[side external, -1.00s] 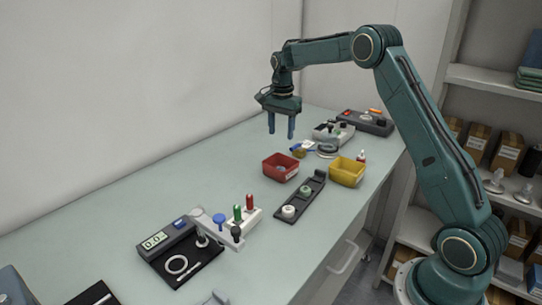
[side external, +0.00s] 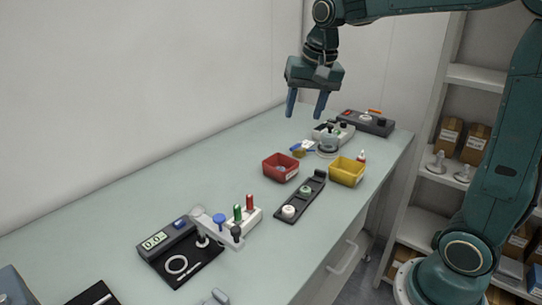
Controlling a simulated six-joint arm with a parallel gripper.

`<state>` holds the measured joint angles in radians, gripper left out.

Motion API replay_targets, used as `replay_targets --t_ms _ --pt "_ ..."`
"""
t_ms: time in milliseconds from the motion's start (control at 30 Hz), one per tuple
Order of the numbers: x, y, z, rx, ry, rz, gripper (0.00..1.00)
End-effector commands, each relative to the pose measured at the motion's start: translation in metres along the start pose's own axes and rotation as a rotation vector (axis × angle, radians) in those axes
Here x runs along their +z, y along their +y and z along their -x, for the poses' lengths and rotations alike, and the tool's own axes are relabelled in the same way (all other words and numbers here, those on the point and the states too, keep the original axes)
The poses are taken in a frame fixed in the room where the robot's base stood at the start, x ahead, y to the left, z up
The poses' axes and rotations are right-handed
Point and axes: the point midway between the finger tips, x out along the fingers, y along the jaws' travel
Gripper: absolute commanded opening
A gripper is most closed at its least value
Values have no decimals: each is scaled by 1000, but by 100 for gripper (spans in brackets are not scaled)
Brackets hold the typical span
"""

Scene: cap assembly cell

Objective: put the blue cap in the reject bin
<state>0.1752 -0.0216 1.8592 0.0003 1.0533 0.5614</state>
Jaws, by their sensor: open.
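A red bin (side external: 270,173), which may be the reject bin, stands on the bench near the middle. A small blue-grey piece (side external: 281,168) lies inside it; it may be the blue cap, but it is too small to be sure. A yellow bin (side external: 347,179) stands to its right. My gripper (side external: 306,111) is open and empty, fingers pointing down, high above the far part of the bench and clear of both bins.
A dark tray (side external: 314,191) with a white part (side external: 288,211) and a green-topped part lies before the bins. A rack with coloured-handled tools (side external: 243,212) and a digital gauge (side external: 154,241) stand nearer.

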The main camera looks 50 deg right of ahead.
Motion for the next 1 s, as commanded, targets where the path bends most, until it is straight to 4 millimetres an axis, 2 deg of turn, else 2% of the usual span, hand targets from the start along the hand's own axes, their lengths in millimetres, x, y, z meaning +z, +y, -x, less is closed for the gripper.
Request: replay_targets --t_ms 100,300,600,800,1000 --pt "29 8 15 -24 28 100 50" --pt "75 24 29 -58 74 266 50" --pt "141 55 32 -102 149 512 50" --pt "175 74 24 -122 193 648 50" --pt "190 83 18 -131 217 715 50"
